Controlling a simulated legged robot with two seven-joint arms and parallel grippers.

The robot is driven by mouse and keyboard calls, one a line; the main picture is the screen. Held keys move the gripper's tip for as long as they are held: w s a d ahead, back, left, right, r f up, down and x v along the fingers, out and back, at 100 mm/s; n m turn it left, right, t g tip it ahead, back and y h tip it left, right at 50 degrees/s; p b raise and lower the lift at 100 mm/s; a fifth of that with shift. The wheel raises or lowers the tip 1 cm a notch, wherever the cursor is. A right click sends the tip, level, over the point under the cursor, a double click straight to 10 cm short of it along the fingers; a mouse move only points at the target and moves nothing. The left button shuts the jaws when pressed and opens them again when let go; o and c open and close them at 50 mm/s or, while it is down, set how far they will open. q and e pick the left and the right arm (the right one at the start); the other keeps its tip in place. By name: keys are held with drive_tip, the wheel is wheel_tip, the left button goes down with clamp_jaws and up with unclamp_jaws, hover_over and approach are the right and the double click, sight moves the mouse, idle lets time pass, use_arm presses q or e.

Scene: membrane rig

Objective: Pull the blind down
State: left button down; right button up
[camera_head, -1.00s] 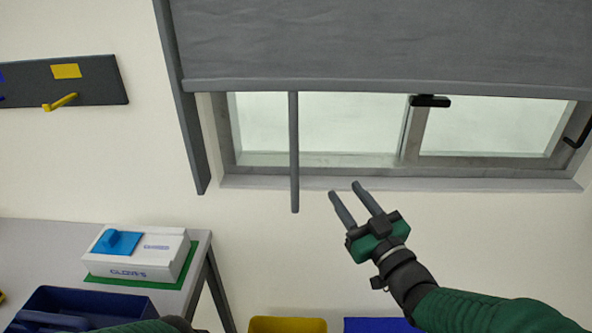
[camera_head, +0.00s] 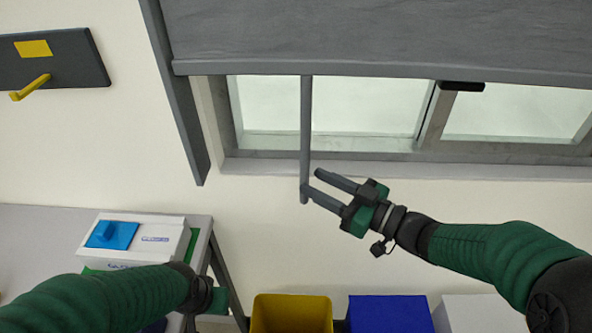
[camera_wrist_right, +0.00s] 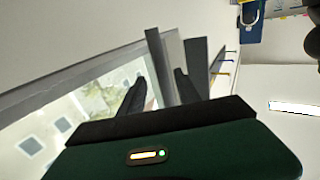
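The grey blind (camera_head: 380,40) hangs partly lowered over the window, covering its upper part in the head view. A grey pull rod (camera_head: 306,120) hangs straight down from its lower edge. My right gripper (camera_head: 311,182) is open at the lower end of the rod, its fingers pointing left. The fingertips overlap the rod in the picture; I cannot tell whether they touch it. The right wrist view shows both fingers (camera_wrist_right: 160,88) apart, with a grey bar between them. My left gripper (camera_head: 216,299) is low at the left, its fingers not distinguishable.
The window (camera_head: 320,110) has a black latch (camera_head: 461,86). A grey rail (camera_head: 178,95) runs left of it. A white box (camera_head: 155,235) sits on the table at left. Yellow (camera_head: 290,315) and blue (camera_head: 388,314) bins stand below. A board with a yellow hook (camera_head: 30,88) is on the wall.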

drive_tip(key=x, duration=0.6)
drive_tip(key=shift+a+r, duration=0.1)
drive_tip(key=shift+a, duration=0.35)
drive_tip(key=c, duration=0.8)
clamp_jaws()
drive_tip(key=shift+d, duration=0.15)
